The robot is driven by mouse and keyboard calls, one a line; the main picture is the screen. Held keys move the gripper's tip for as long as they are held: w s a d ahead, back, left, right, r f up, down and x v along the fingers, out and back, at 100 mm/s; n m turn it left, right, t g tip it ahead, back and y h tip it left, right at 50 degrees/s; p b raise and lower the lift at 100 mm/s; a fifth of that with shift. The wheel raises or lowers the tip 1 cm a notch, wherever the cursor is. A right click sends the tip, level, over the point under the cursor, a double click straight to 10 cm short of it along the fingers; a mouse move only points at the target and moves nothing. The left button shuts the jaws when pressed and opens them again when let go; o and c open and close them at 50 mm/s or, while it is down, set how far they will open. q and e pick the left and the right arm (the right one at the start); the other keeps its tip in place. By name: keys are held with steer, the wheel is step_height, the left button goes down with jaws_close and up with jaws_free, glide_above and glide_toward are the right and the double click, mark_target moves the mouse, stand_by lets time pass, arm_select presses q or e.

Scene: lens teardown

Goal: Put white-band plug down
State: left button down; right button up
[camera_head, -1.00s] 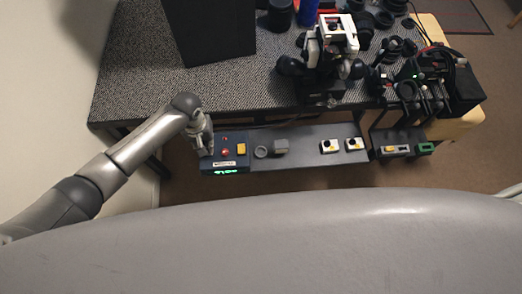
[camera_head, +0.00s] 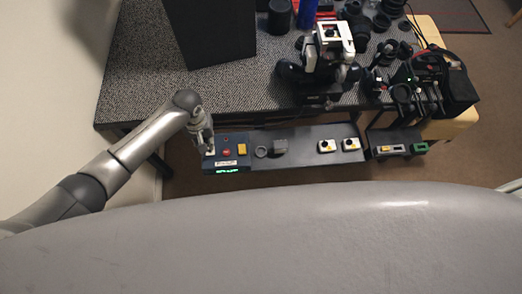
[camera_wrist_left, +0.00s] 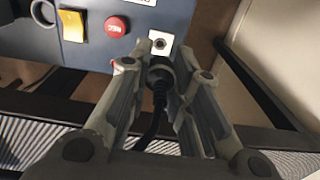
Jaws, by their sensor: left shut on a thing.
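My left gripper (camera_head: 209,151) is at the left side of the blue control box (camera_head: 227,163) in the head view. In the left wrist view the gripper (camera_wrist_left: 168,66) is shut on a dark plug (camera_wrist_left: 160,75) with a black cable (camera_wrist_left: 152,130) running back between the fingers. No white band can be made out on the plug. Just beyond the plug is a white square plate (camera_wrist_left: 160,43) with a dark round socket, on the box face. The plug appears apart from that socket, but the exact gap cannot be told. My right gripper is not in view.
The box carries a red button (camera_wrist_left: 116,27) and a yellow switch (camera_wrist_left: 73,25). A grey shelf (camera_head: 300,150) with small modules extends to its right. A speckled table (camera_head: 135,75) behind holds a large black panel (camera_head: 210,30) and a white-and-black device (camera_head: 330,40).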

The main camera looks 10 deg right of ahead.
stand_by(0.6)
arm_select(q)
step_height(320, 180, up, 14)
steer(key=w+n+b, duration=0.1)
steer(key=w+b, duration=0.1)
arm_select(e)
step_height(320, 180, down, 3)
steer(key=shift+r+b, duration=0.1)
steer(key=shift+b, duration=0.4)
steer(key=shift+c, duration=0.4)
arm_select(q)
steer(key=s+a+r, duration=0.2)
steer(key=s+r, duration=0.3)
steer(key=r, duration=0.2)
steer(key=s+a+r, duration=0.3)
steer(key=s+r, duration=0.2)
steer(key=r, duration=0.2)
steer(key=shift+a+r+m, duration=0.3)
steer(key=shift+a+r, duration=0.05)
